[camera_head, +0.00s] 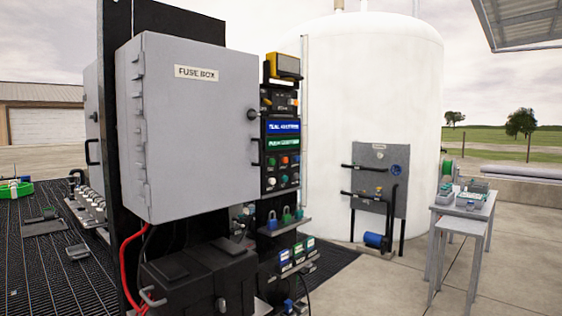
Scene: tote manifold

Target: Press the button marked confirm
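A control panel (281,172) stands just right of the grey fuse box. It has several small round buttons in green, red, orange and white. No label reading confirm is legible from here, so I cannot tell which button it is. Above the buttons are a blue label strip (283,127) and a green label strip (283,143), their text too small to read surely. The panel is seen at a slant, and the fuse box stands close to its left edge. My gripper is not in view.
The closed fuse box (195,135) juts out in front, with a black case (195,280) and red and black cables below. Shelves with padlocks (286,218) sit under the panel. A white tank (375,80) stands behind. A table (468,208) is at right. Concrete floor between looks clear.

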